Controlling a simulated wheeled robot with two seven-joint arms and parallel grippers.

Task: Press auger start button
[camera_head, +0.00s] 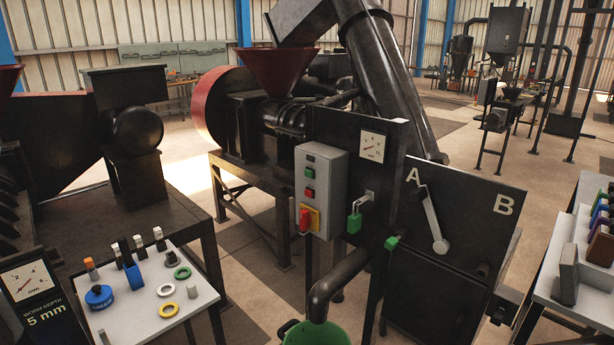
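A grey control box (320,190) is mounted on the dark panel of the press, near the middle of the view. It carries a green button (310,173) with a red button (309,192) below it. A red switch handle (304,221) sits on a yellow plate at the bottom of the box. A small dark window or label is above the green button. No lettering is readable, so I cannot tell which control is marked for the auger. Neither of my grippers is in view, and nothing covers the box front.
A lever (432,219) is on the A/B panel (472,192). A green bucket (315,334) stands below the spout (329,288). A white table (140,312) with small parts is left.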

